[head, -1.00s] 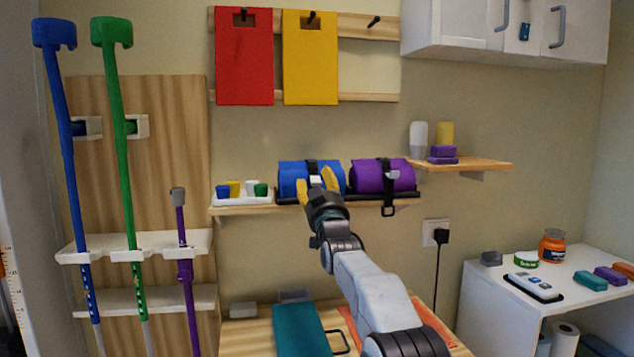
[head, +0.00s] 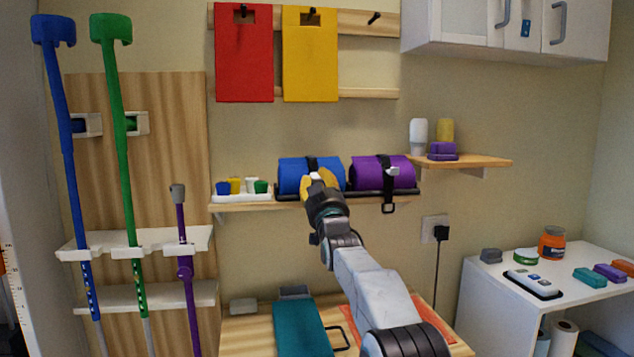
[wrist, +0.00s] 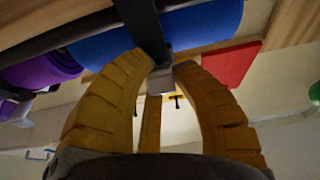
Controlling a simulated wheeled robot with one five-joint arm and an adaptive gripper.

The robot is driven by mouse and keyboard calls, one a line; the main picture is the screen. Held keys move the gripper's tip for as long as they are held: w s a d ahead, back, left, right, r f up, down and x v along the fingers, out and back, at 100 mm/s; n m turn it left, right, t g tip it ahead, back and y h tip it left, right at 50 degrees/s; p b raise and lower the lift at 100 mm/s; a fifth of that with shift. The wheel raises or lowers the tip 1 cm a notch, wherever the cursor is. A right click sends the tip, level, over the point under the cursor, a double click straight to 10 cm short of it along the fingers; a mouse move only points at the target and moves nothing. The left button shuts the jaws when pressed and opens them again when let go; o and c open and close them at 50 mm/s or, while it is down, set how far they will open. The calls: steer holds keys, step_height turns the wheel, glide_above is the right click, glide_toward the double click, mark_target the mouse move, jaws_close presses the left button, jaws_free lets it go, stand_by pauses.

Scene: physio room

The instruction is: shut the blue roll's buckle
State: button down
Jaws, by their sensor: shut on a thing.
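The blue roll (head: 295,176) lies on the wall shelf with a black strap around it; it also shows in the wrist view (wrist: 210,22). Its grey buckle (wrist: 160,80) hangs at the end of the black strap (wrist: 147,30) in the wrist view. My gripper (head: 318,180) is at the front of the blue roll. Its yellow fingers are shut on the buckle, one tip on each side. In the head view my fingers hide the buckle, and I cannot tell whether it is fastened.
The purple roll (head: 370,175) with its own strap and buckle lies close on the right. A white tray of coloured cups (head: 245,197) stands on the left of the shelf (head: 240,208). Red (head: 244,55) and yellow (head: 310,60) boards hang above.

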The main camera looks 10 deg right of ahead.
steer(key=shift+f+t+b, duration=0.3)
steer(key=shift+b, duration=0.3)
steer(key=shift+t+b, duration=0.5)
steer(key=shift+b, duration=0.1)
steer(key=shift+r, duration=0.15)
steer(key=c, duration=1)
jaws_free()
steer(key=shift+v, duration=5.95)
